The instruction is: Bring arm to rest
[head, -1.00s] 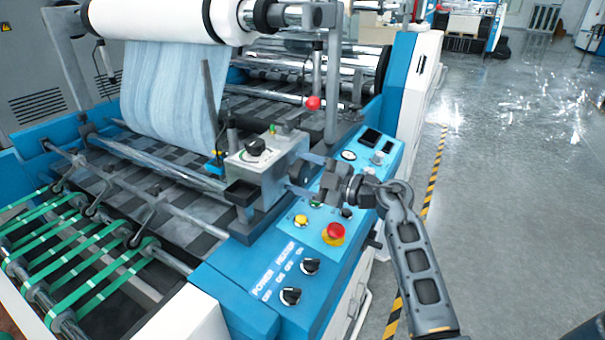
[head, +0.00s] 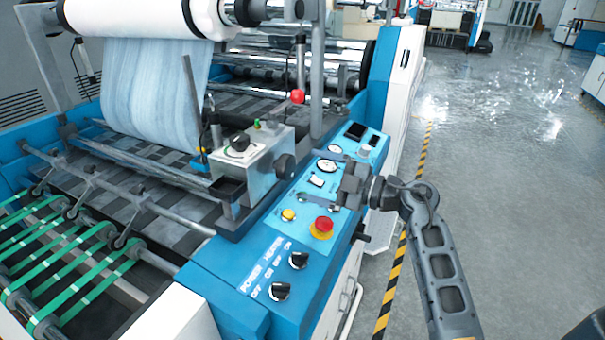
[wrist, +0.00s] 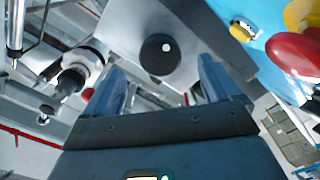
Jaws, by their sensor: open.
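My gripper (head: 343,192) is at the right edge of the blue control panel, in front of the grey metal control box, with clear space between it and the box. In the wrist view its two fingers (wrist: 160,85) stand apart with nothing between them. Beyond them the round black knob (wrist: 160,55) shows on the side of the box; the knob (head: 285,166) also shows in the head view. My arm comes in from the lower right, over the grey floor. The fingertips are small and dark in the head view.
The laminating machine's blue panel (head: 225,290) carries a red stop button (head: 322,226), a yellow button (head: 289,214) and two black selector knobs near the front. A pale film roll (head: 140,14) hangs above. Open floor (head: 500,200) lies right of the yellow-black tape.

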